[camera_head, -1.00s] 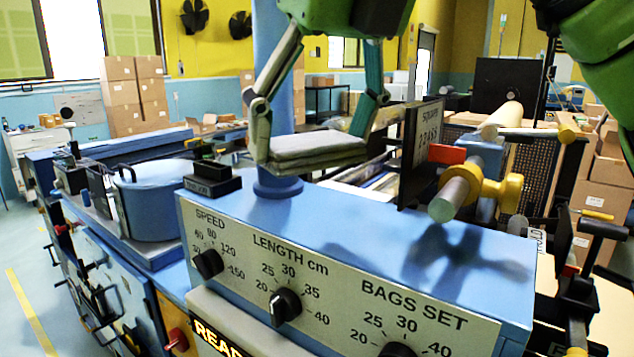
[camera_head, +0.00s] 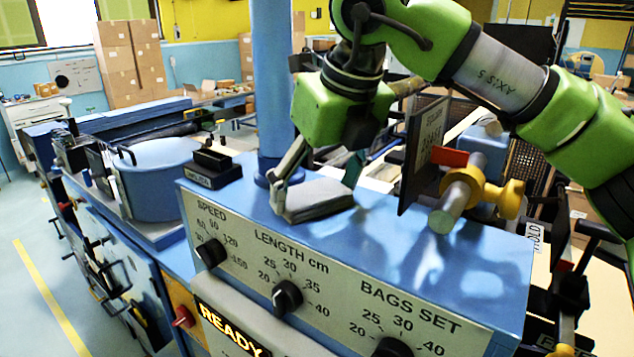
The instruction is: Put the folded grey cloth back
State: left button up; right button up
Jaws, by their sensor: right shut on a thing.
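The folded grey cloth (camera_head: 314,198) is a flat, layered pad at the blue top of the control box (camera_head: 375,240), just right of the blue column. My right gripper (camera_head: 318,190) comes down over it from the green arm at the right, with a finger at each side of the cloth, and is shut on it. The cloth is at or very close to the box top; I cannot tell if it touches. The far finger is partly hidden. My left gripper is not in view.
The blue column (camera_head: 272,80) stands close on the left of the cloth. A small black tray (camera_head: 213,168) and a blue lidded pot (camera_head: 160,178) are further left. A dark counter plate (camera_head: 424,150) and a yellow-knobbed roller (camera_head: 460,195) stand to the right. The box top between is clear.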

jog(key=shift+s, duration=0.1)
jog(key=o, duration=0.5)
jog(key=shift+f, duration=0.15)
jog(key=o, duration=0.5)
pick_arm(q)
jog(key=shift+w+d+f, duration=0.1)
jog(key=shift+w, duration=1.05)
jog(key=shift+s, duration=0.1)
pick_arm(e)
jog(key=shift+r, duration=0.3)
pick_arm(q)
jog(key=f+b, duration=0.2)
jog(key=b, duration=0.1)
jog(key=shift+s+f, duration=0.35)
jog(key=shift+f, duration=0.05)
pick_arm(e)
jog(key=v, duration=1.1)
jog(key=shift+s+r, duration=0.15)
jog(key=shift+r, duration=0.25)
